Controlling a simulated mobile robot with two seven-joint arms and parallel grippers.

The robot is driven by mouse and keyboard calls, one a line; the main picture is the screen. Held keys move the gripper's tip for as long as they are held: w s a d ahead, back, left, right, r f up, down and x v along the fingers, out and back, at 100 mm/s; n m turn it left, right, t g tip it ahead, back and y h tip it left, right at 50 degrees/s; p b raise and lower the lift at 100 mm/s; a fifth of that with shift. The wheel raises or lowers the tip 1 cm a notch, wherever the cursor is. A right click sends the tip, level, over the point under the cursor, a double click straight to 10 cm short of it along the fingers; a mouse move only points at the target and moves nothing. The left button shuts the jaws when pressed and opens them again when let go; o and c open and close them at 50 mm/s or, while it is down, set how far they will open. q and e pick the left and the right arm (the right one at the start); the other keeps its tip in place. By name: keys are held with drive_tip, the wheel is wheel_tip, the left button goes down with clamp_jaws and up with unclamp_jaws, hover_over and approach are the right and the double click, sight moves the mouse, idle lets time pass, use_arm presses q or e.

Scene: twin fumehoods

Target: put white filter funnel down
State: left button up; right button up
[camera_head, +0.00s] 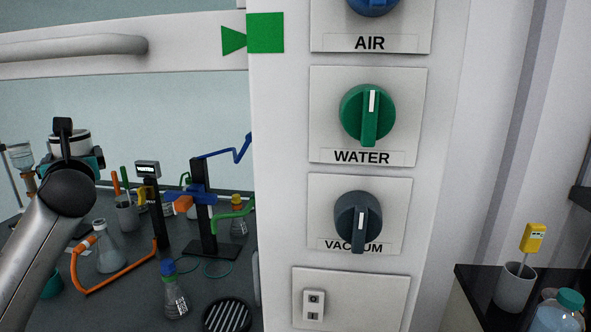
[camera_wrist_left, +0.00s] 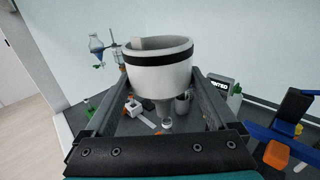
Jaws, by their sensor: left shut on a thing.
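The white filter funnel (camera_wrist_left: 160,72) is a wide white cup with a black band and a narrower stem below. In the left wrist view it sits between the two fingers of my left gripper (camera_wrist_left: 158,90), which is shut on it. It is upright and appears held above the dark bench. In the head view my left arm comes in from the left, and a bit of the funnel (camera_head: 70,141) shows behind the gripper (camera_head: 70,160). My right gripper is not in view.
The fumehood bench (camera_head: 130,290) is crowded: an Erlenmeyer flask (camera_head: 108,252), orange tubing (camera_head: 118,281), a blue-capped flask (camera_head: 174,298), a black stand (camera_head: 198,215) and a black striped disc (camera_head: 228,315). A white panel with knobs (camera_head: 367,115) stands right of the opening.

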use_arm(q)
drive_tip(key=s+d+f+m+t+h, duration=0.3)
drive_tip(key=d+f+m+h, duration=0.15)
drive_tip(key=d+f, duration=1)
drive_tip(key=s+d+f+m+t+h, duration=0.1)
drive_tip(key=s+d+f+m+h, duration=0.1)
drive_tip(key=s+d+h, duration=0.35)
drive_tip(key=s+d+f+m+h, duration=0.1)
drive_tip(key=s+d+f+h, duration=0.1)
drive_tip(key=s+d, duration=0.7)
drive_tip(key=s+d+f, duration=0.2)
drive_tip(key=s+f, duration=0.1)
drive_tip(key=s, duration=0.2)
drive_tip(key=shift+d, duration=0.2)
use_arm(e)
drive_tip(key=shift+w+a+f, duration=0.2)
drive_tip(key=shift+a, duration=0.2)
use_arm(q)
drive_tip(key=shift+a+r+m, duration=0.1)
drive_tip(key=shift+m, duration=0.15)
